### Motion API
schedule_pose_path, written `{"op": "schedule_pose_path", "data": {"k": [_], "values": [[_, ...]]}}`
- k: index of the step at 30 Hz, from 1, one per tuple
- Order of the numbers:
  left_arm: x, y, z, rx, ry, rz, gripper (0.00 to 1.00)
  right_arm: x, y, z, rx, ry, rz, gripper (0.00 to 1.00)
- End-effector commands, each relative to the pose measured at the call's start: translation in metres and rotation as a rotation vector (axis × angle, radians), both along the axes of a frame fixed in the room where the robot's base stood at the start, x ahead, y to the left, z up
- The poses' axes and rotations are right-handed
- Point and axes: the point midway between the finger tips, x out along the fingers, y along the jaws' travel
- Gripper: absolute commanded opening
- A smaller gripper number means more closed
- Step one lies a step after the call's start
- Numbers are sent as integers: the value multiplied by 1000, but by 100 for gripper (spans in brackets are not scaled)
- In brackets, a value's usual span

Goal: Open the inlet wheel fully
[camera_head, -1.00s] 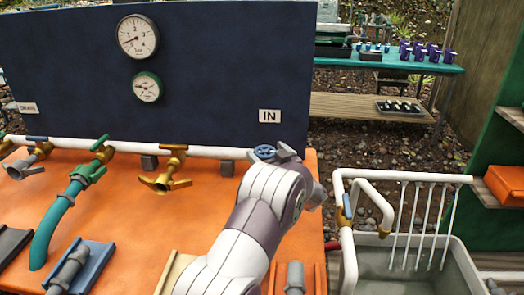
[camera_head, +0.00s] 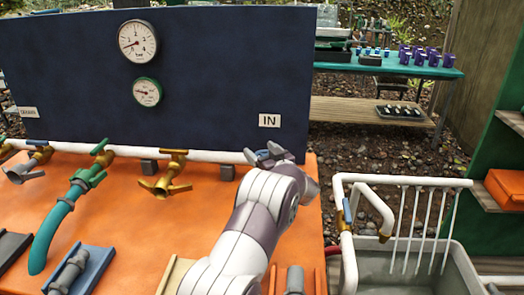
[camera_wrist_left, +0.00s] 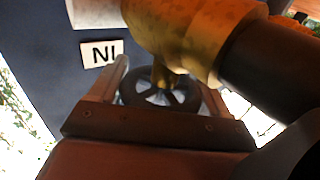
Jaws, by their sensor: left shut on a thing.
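The inlet wheel is a small round handwheel with spokes, below the white IN sign (camera_head: 269,120) at the right end of the white pipe (camera_head: 215,154). It shows blue in the head view, mostly covered by my gripper, and dark in the wrist view (camera_wrist_left: 160,101), in front of a brass fitting (camera_wrist_left: 178,38). My left gripper (camera_head: 270,152) is at the wheel. In the wrist view its fingers (camera_wrist_left: 163,92) stand on either side of the wheel's rim, shut on it. My right gripper is out of view.
Brass taps (camera_head: 165,175) and a green hose (camera_head: 60,215) line the pipe to the left. Two gauges (camera_head: 137,41) sit on the dark blue panel (camera_head: 220,70). A grey tub (camera_head: 405,262) with a white pipe rack (camera_head: 405,181) stands close on the right.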

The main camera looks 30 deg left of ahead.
Motion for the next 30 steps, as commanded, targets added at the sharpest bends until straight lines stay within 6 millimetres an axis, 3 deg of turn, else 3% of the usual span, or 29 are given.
{"op": "schedule_pose_path", "data": {"k": [6, 11, 21, 30], "values": [[-1, 0, 5, -1, 2, 119, 46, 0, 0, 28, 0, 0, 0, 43], [-3, 1, 2, -1, 2, 235, 46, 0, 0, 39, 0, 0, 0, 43], [-8, 2, -2, -2, 1, 439, 46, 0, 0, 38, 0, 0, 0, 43], [-9, 2, -1, -2, 1, 517, 46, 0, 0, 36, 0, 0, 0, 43]]}}
